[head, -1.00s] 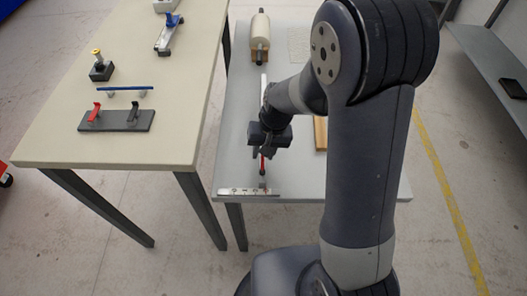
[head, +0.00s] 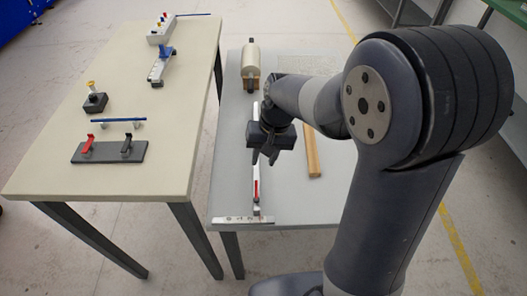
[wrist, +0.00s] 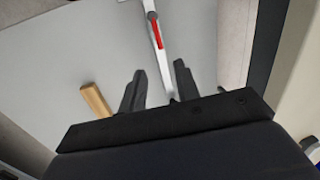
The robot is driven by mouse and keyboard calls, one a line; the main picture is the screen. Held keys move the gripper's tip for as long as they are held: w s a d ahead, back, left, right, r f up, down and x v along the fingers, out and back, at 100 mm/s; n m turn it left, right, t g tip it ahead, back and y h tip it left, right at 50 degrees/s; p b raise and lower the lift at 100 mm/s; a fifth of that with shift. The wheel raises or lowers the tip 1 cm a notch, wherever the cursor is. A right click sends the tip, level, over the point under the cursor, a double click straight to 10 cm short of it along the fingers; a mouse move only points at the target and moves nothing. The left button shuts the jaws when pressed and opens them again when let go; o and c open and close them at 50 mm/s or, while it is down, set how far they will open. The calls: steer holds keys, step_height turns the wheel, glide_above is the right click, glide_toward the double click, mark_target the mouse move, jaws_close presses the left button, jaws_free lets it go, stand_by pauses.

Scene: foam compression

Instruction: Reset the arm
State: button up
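My gripper (head: 264,158) hangs over the grey table (head: 229,185) in the head view, pointing down. Its two fingers are apart with nothing between them, as the wrist view shows (wrist: 159,68). A long pale bar with a red part (head: 256,190) lies on the grey table under and in front of my gripper. In the wrist view the bar (wrist: 160,40) runs away from between the fingers, clear of them. The rest of my arm bends over the right side of the table and hides part of it.
A wooden strip (head: 313,160) lies right of my gripper. A roller (head: 250,62) stands at the back of the grey table. The cream table (head: 60,170) at left holds a dark base with red and black clips (head: 108,152), a blue rod (head: 118,120) and a knobbed block (head: 95,100).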

mark_target(257, 183)
steer(key=f, duration=0.3)
steer(key=a+f, duration=0.1)
steer(key=f, duration=0.3)
steer(key=a+f, duration=0.1)
steer(key=f, duration=0.2)
steer(key=shift+f+b, duration=0.2)
steer(key=shift+b, duration=0.2)
steer(key=shift+f+m, duration=0.1)
steer(key=shift+m, duration=0.2)
step_height(257, 183, up, 11)
steer(key=d, duration=0.2)
steer(key=f, duration=0.3)
steer(key=a+f, duration=0.1)
steer(key=f, duration=0.3)
steer(key=a+f, duration=0.1)
steer(key=f, duration=0.2)
steer(key=shift+f, duration=0.45)
steer(key=shift+s+d+m+p, duration=0.15)
steer(key=shift+d+m+p, duration=0.2)
steer(key=shift+m+p, duration=0.3)
steer(key=shift+d+m, duration=0.15)
steer(key=shift+m, duration=0.3)
